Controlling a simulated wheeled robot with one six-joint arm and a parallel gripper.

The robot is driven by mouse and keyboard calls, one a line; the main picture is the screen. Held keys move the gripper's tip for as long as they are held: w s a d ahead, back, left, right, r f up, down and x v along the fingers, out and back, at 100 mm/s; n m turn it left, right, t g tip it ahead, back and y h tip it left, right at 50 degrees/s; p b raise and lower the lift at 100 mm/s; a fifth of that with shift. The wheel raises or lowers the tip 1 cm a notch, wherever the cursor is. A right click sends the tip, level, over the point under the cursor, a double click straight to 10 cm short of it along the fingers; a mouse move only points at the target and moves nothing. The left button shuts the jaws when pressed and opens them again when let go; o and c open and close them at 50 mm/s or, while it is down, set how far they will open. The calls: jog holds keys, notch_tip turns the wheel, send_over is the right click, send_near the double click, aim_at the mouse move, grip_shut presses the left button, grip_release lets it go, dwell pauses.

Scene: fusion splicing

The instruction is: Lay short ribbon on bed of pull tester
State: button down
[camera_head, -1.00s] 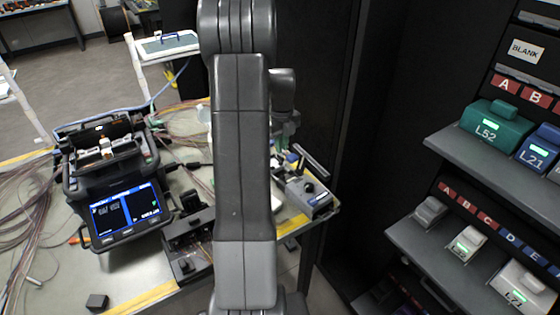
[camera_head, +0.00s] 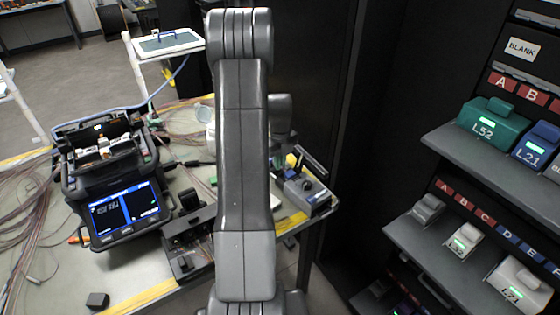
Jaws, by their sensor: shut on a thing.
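My arm (camera_head: 245,150) rises through the middle of the head view and covers part of the table. My gripper is hidden behind it, and so is anything it holds. I cannot make out the short ribbon. A grey device with a dark lever (camera_head: 305,190) sits at the table's right corner, just right of my arm; it may be the pull tester. Its bed is too small to make out clearly. A black device (camera_head: 187,245) stands at the front edge left of my arm, partly covered by it.
A fusion splicer (camera_head: 115,185) with a lit screen stands on the left of the table (camera_head: 60,285). Loose fibres lie around it. A small black block (camera_head: 97,300) lies at the front. A shelf (camera_head: 440,255) with labelled boxes stands at the right.

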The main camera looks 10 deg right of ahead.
jog(key=shift+f, duration=0.3)
jog(key=c, duration=1.5)
grip_release()
jog(key=shift+r, duration=0.1)
notch_tip(320, 180, up, 13)
notch_tip(320, 180, down, 13)
jog(key=shift+f, duration=0.2)
jog(key=shift+r, duration=0.6)
jog(key=shift+f, duration=0.1)
